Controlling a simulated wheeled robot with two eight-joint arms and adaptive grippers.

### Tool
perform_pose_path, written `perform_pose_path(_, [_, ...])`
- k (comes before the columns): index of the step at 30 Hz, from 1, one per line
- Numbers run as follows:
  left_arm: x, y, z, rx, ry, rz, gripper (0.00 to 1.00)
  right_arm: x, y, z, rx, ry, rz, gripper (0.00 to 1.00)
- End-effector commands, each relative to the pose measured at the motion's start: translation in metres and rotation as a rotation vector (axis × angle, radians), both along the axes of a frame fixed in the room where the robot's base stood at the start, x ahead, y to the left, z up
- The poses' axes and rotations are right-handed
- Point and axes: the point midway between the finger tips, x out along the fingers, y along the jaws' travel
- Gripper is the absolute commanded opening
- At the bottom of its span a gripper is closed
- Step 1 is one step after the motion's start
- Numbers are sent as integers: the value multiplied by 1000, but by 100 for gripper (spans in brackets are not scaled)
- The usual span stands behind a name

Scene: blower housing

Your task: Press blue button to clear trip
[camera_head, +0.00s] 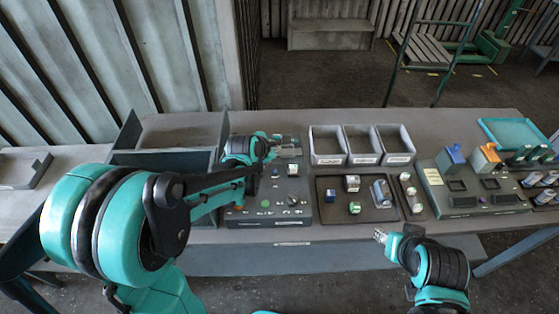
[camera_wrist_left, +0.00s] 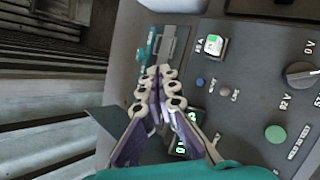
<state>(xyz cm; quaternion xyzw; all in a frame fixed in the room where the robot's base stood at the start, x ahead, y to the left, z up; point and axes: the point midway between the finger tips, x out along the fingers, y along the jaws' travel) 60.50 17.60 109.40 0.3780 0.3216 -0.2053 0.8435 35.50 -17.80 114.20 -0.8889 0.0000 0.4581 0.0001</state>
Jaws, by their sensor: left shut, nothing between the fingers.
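The grey control panel (camera_head: 250,209) lies on the table in the middle of the head view. In the left wrist view, the small round blue button (camera_wrist_left: 199,82) shows on the panel, beside a smaller pale grey button (camera_wrist_left: 225,93) and below a lit white-green square button (camera_wrist_left: 213,45). My left gripper (camera_head: 297,147) reaches over the panel's far end. Its fingers (camera_wrist_left: 160,71) are together and empty, left of the blue button in the wrist view, with a visible gap. My right gripper (camera_head: 380,236) hangs in front of the table edge; its finger opening is too small to tell.
The panel also carries a black knob (camera_wrist_left: 300,73), a green round button (camera_wrist_left: 275,133) and a lit green display (camera_wrist_left: 181,150). Grey bins (camera_head: 327,158) and a dark tray (camera_head: 335,217) with small parts stand to the panel's right. An open grey box (camera_head: 130,130) stands left.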

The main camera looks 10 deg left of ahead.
Motion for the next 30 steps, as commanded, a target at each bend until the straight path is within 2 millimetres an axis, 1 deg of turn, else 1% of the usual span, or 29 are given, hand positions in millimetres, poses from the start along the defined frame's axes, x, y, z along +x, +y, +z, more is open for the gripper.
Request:
perform_pose_path(10, [0, 0, -1, 1, 0, -1, 0, 0, 0, -1, 0, 0, 0, 40])
perform_pose_path(14, [0, 0, -6, 1, 0, -1, 0, 0, 0, -5, 0, 0, 0, 40])
perform_pose_path(20, [0, 0, -25, 1, 0, -1, 0, 0, 0, -21, 0, 0, 0, 40])
perform_pose_path(30, [0, 0, -74, 1, 0, -1, 0, 0, 0, -60, 0, 0, 0, 40])
